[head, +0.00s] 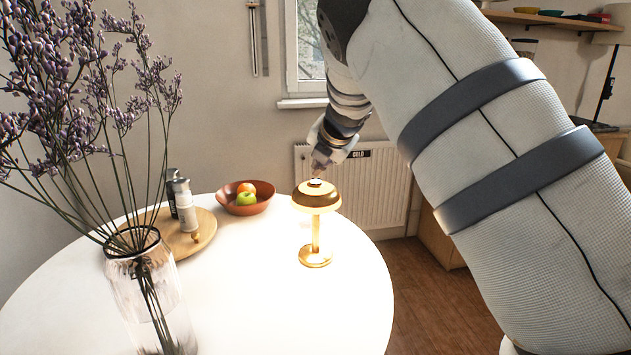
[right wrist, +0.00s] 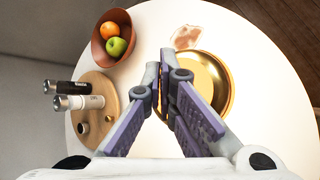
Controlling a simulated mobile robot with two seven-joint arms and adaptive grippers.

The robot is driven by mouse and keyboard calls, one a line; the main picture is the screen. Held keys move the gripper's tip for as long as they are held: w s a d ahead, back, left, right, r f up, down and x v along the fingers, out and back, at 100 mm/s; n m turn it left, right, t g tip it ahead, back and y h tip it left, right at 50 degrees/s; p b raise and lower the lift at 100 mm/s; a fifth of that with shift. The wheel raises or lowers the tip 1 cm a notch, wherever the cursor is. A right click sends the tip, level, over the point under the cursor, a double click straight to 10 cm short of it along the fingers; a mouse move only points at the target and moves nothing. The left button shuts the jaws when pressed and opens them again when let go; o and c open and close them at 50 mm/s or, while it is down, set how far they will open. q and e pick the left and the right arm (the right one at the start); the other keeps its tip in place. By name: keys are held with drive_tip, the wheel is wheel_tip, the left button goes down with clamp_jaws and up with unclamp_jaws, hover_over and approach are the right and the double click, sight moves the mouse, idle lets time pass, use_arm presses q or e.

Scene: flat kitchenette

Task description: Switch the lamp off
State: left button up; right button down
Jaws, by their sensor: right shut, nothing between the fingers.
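The lamp (head: 315,229) is a small golden table lamp with a domed shade, and it stands upright on the white round table. It is lit, with a bright glow on the table around it. In the right wrist view its golden shade (right wrist: 207,85) lies behind my fingers, partly hidden by them. My right gripper (head: 318,165) is shut and empty, just above the top of the shade. In the right wrist view the gripper's fingertips (right wrist: 166,62) meet over the shade's left part. I cannot tell whether they touch the lamp. My left gripper is not in view.
A terracotta bowl (head: 246,206) with an orange and a green apple stands left of the lamp. A round wooden tray (head: 206,226) holds two shakers. A glass vase (head: 122,270) with tall purple flowers stands at the front left. The table's right front (head: 345,310) is clear.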

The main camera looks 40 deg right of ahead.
sight(320, 181)
drive_tip(key=shift+f, duration=0.45)
drive_tip(key=shift+f, duration=0.35)
idle(0.4)
drive_tip(key=shift+r, duration=0.8)
wheel_tip(320, 181, up, 6)
idle(0.5)
